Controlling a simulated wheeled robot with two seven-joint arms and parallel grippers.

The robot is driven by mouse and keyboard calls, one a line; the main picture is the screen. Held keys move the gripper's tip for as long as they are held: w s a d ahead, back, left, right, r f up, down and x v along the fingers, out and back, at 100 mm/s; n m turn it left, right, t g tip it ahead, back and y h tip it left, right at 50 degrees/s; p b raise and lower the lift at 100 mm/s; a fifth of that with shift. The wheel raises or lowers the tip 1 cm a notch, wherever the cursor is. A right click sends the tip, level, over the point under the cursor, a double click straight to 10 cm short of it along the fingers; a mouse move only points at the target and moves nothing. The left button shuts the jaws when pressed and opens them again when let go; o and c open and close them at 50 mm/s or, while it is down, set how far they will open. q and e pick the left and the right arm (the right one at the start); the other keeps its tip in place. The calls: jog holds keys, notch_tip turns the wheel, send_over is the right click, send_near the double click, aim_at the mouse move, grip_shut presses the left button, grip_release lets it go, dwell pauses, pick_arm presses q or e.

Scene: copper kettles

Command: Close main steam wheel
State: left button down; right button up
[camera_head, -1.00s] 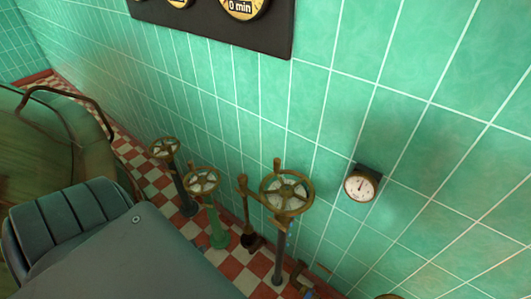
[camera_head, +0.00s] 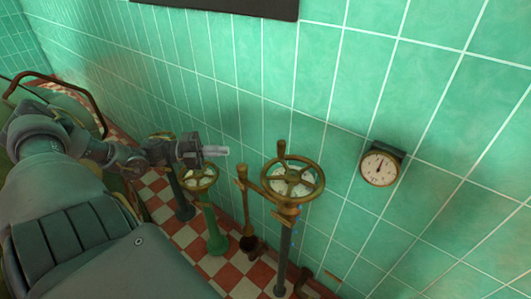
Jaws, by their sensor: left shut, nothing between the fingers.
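Several brass handwheels on posts stand along the green tiled wall. The largest and nearest wheel (camera_head: 292,179) is at the middle, on a dark post, with a handle knob sticking up from its rim. A smaller wheel (camera_head: 201,176) on a green post is left of it. Another wheel, farther left, is mostly hidden behind my left arm. Which is the main steam wheel is not labelled legibly. My left gripper (camera_head: 216,151) is shut and empty, pointing right, in front of the smaller wheel's top and left of the largest wheel. My right gripper is not in view.
A round gauge (camera_head: 380,168) is on the wall right of the largest wheel. A brass lever (camera_head: 243,195) stands between the two wheels. A dark panel (camera_head: 245,7) is at the top. A green vessel with a curved rail is at the far left.

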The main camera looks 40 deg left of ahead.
pick_arm(q)
jog(key=b+x, duration=0.1)
jog(key=x, duration=1.2)
jog(key=shift+w+d, duration=0.25)
jog(key=shift+w, duration=0.05)
